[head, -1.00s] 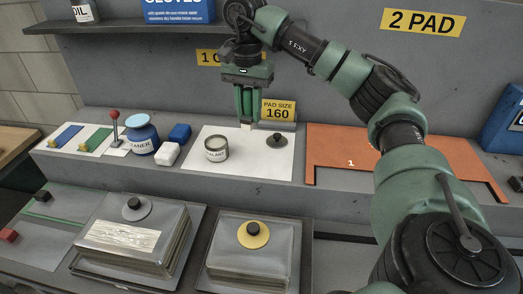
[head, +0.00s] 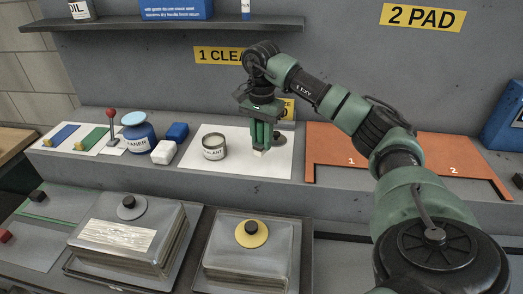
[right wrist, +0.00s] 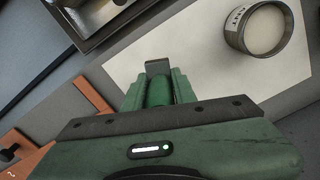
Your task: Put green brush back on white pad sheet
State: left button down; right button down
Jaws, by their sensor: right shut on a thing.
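My right gripper (head: 263,143) is shut on the green brush, with its pale tip (head: 259,153) showing below the fingers. In the right wrist view the brush's green handle (right wrist: 158,92) is between my fingers. The brush points down over the white pad sheet (head: 235,171), right of the sealant can. The sheet also shows in the right wrist view (right wrist: 205,85). I cannot tell whether the tip touches the sheet. My left gripper is not in view.
The open sealant can (head: 213,147) stands on the sheet, left of the brush. A dark knob (head: 281,142) is partly hidden behind my gripper. An orange board (head: 400,175) lies to the right. White (head: 164,153) and blue (head: 177,132) blocks and a blue jar (head: 139,137) stand left.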

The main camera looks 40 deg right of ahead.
aim_at(261, 122)
notch_tip(261, 122, down, 4)
jog(key=shift+f+p, duration=0.15)
jog(key=shift+p, duration=0.25)
jog(key=shift+f, duration=0.2)
jog(key=c, duration=1.1)
grip_release()
jog(key=shift+c, duration=0.2)
jog(key=shift+r, duration=0.3)
notch_tip(261, 122, up, 11)
jog(key=shift+a+f+b, duration=0.1)
jog(key=shift+b, duration=0.8)
jog(key=shift+r, duration=0.5)
